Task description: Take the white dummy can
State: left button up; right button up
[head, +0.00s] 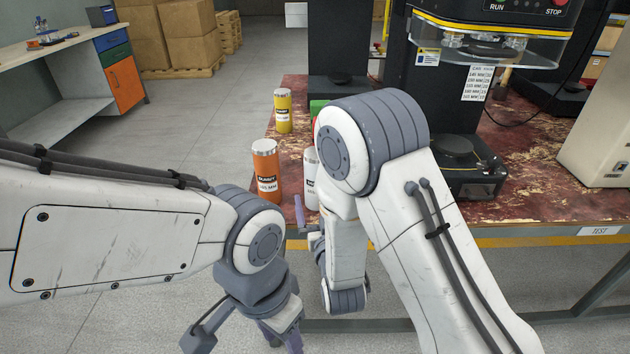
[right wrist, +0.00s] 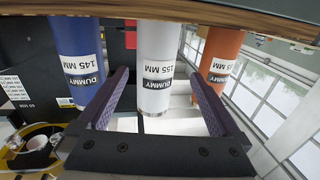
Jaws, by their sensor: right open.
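In the right wrist view, which looks upside down, the white can (right wrist: 158,60), labelled 155 MM, shows between the two purple fingers of my right gripper (right wrist: 160,78). The right gripper is open, with a gap on each side of the can. In the head view only one finger of it shows clearly, just in front of the can. My left gripper (head: 281,334) hangs low at the bottom edge, partly cut off; its opening is unclear.
An orange can (head: 265,172) stands close left of the white can, with a yellow can (head: 283,112) farther back. A blue can (right wrist: 78,58) flanks the white one. A black seamer machine (head: 447,100) stands right.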

aim_at(316, 181)
jog(key=w, duration=0.6)
jog(key=shift+a+r, duration=0.15)
jog(key=shift+r, duration=0.15)
jog(key=shift+w+a, duration=0.2)
jog(key=shift+w, duration=0.35)
jog(key=shift+r, duration=0.1)
jog(key=c, duration=1.5)
